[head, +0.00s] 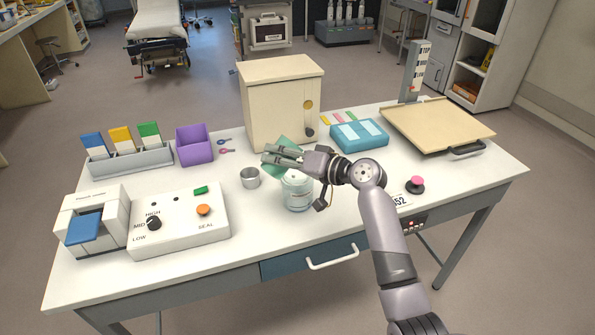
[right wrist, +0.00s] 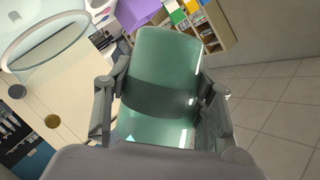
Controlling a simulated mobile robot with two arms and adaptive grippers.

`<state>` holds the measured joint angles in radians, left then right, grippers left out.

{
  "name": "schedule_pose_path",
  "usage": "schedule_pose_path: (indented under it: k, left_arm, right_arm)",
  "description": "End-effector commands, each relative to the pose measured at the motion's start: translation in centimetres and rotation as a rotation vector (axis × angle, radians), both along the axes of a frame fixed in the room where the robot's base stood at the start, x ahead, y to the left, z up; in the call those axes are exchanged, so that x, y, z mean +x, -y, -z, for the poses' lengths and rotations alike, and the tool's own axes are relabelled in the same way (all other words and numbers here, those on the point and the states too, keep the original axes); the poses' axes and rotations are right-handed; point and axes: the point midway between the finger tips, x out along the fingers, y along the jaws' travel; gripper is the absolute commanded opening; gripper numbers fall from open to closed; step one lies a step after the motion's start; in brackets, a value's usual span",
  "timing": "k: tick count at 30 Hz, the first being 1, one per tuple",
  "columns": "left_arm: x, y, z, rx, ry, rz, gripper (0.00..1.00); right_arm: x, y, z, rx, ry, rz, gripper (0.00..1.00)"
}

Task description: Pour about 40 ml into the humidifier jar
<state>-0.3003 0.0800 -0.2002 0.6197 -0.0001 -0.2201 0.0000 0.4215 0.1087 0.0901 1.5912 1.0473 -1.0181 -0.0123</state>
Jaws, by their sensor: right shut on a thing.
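A clear, pale jar with bluish markings (head: 297,192), which looks like the humidifier jar, stands upright near the middle of the table. A clear round rim and wall at the upper left of the right wrist view (right wrist: 62,45) look like the same jar. My right gripper (head: 268,155) is just above and left of the jar in the head view. It is shut on a translucent green container (right wrist: 160,85), which lies between both fingers. In the head view the green container (head: 288,144) is partly hidden by the gripper and looks tilted. My left gripper is not in view.
A beige cabinet (head: 280,95) stands close behind. A sealer box (head: 180,222) is at the left, a blue case (head: 359,134) and a tan tray (head: 440,122) at the right. The front middle table is clear.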

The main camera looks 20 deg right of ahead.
Motion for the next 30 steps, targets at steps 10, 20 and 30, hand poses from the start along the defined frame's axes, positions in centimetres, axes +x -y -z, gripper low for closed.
schedule_pose_path:
  k: [10,20,30]
  left_arm:
    - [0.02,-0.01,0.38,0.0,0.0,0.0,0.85]
    - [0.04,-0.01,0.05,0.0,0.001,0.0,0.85]
    - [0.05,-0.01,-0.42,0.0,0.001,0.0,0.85]
  right_arm:
    - [-0.02,-0.07,0.41,0.088,-0.032,-0.001,0.18]
    - [0.01,0.01,0.03,0.132,-0.048,0.001,0.18]
    - [0.03,0.01,-0.44,0.204,-0.076,0.001,0.18]
